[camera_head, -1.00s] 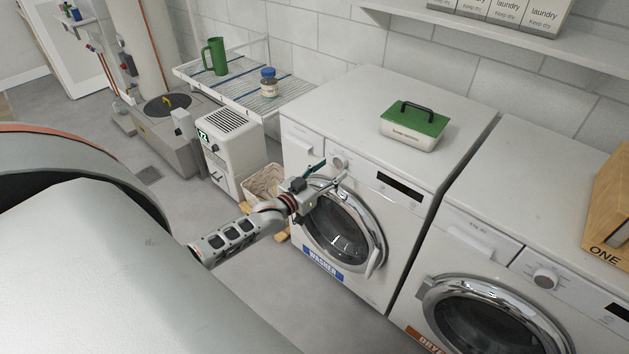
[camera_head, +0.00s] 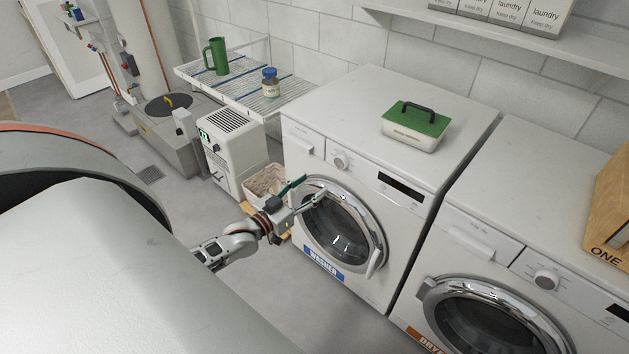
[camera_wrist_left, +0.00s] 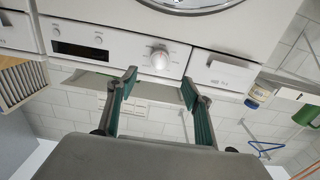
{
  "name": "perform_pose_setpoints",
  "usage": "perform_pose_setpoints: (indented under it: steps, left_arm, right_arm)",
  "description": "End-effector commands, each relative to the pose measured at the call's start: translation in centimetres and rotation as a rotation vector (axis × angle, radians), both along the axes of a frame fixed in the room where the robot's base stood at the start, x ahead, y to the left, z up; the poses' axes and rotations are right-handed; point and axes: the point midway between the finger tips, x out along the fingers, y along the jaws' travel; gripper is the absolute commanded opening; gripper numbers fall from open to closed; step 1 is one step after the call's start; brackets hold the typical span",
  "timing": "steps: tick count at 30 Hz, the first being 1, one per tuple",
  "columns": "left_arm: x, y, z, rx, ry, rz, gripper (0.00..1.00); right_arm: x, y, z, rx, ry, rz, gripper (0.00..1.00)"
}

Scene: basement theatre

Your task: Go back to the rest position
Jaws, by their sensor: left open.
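My left gripper (camera_head: 309,191) is in front of the washer (camera_head: 352,112), near the upper left of its round door. Its fingers are spread with nothing between them. In the left wrist view the two green-padded fingers (camera_wrist_left: 158,92) stand apart, with the washer's dial (camera_wrist_left: 160,60) beyond the gap. Whether the fingertips touch the washer is hard to tell. My right gripper does not show.
A dryer (camera_head: 520,225) stands right of the washer. A green-lidded box (camera_head: 414,128) sits on the washer. A wire rack (camera_head: 240,92) holds a green mug (camera_head: 216,56) and a blue-lidded jar (camera_head: 270,83). A dehumidifier (camera_head: 233,155) and basket (camera_head: 263,181) stand left. Grey floor is clear in front.

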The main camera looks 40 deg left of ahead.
Motion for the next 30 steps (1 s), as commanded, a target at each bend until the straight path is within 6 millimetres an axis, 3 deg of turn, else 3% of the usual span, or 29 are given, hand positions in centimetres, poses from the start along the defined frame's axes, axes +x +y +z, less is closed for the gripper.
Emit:
perform_pose_setpoints:
  steps: [8,11,13,19,24,27,30]
  left_arm:
    - [-0.1,-0.1,-0.1,0.0,0.003,-0.001,0.51]
    - [-0.8,-1.4,-1.2,0.006,0.03,-0.012,0.51]
    - [-2.2,-3.4,-2.8,0.018,0.073,-0.028,0.51]
    - [-9.1,-12.4,-8.5,0.085,0.267,-0.103,0.51]
    - [-16.2,-19.2,-11.4,0.153,0.43,-0.16,0.51]
    - [-19.4,-21.7,-12.1,0.189,0.504,-0.182,0.51]
    - [-21.3,-23.2,-12.3,0.212,0.549,-0.194,0.51]
  right_arm:
    - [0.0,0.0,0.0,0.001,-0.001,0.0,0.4]
    - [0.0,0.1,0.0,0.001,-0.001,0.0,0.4]
    - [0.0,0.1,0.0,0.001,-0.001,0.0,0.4]
    - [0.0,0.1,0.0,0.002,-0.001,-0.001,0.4]
    - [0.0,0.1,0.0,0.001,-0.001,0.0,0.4]
    - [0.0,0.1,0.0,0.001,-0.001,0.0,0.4]
    - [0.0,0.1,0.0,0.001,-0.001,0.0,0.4]
